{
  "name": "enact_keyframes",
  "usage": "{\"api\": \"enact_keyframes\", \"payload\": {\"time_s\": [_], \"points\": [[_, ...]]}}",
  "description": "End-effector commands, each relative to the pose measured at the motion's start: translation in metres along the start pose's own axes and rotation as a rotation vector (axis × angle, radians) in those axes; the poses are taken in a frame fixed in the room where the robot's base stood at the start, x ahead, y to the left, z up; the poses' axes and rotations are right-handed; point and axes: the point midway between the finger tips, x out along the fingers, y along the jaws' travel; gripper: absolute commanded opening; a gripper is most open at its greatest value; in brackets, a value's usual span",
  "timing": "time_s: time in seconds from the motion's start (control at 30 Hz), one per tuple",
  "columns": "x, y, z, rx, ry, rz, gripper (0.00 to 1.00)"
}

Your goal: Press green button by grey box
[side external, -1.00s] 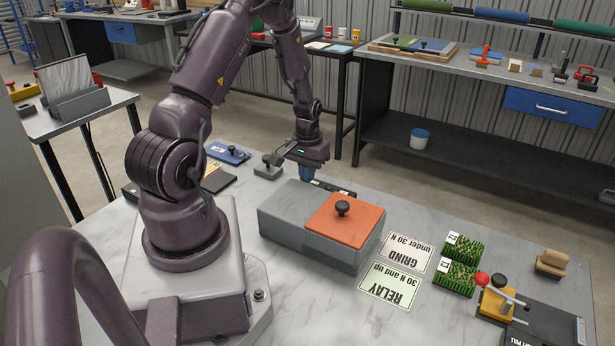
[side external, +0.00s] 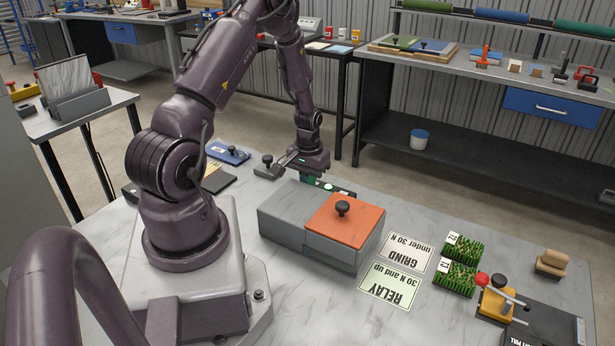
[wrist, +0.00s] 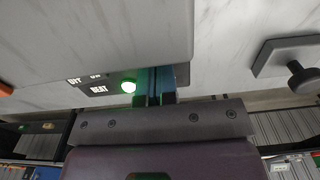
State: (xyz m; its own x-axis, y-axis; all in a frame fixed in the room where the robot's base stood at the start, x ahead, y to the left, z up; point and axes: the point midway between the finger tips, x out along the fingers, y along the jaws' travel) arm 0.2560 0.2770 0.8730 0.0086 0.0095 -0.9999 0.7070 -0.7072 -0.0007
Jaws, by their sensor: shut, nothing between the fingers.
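The grey box (side external: 285,212) stands in the middle of the table, with an orange lid (side external: 350,212) and black knob on its right part. Behind it lies a dark panel (side external: 346,192) with a lit green button (side external: 328,187). In the wrist view the button (wrist: 128,86) glows bright green beside the label "BEAT". My gripper (side external: 305,178) is shut and empty, low behind the box and just left of the button. In the wrist view my fingertips (wrist: 155,86) look tinted blue-green and sit right beside the button. Whether they touch the panel cannot be told.
A grey block with a black knob (side external: 268,168) is left of my gripper; it also shows in the wrist view (wrist: 300,78). A blue tool (side external: 228,153) lies farther left. Signs (side external: 390,285), turf pieces (side external: 455,278) and a red-knobbed lever (side external: 482,279) occupy the right side.

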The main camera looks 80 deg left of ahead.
Motion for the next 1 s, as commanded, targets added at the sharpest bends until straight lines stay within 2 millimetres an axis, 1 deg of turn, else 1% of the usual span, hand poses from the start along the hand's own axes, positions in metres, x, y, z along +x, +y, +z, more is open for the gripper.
{"api": "enact_keyframes", "payload": {"time_s": [0.03,0.07,0.17,0.23,0.37,0.6,0.7,0.83,1.0], "points": [[0.007,0.0,0.006,0.0,-0.015,0.001,0.0],[0.007,0.0,0.006,0.0,-0.015,0.001,0.0],[0.001,0.0,0.005,0.0,-0.013,0.001,0.0],[-0.008,0.0,0.005,0.0,-0.012,0.001,0.0],[-0.035,0.0,0.001,0.001,-0.001,0.0,0.0],[-0.094,0.0,-0.001,0.0,0.005,0.0,0.0],[-0.113,0.0,-0.002,0.001,0.004,0.0,0.0],[-0.13,0.0,-0.002,0.001,0.002,0.0,0.0],[-0.14,0.0,-0.002,0.0,0.0,0.0,0.0]]}}
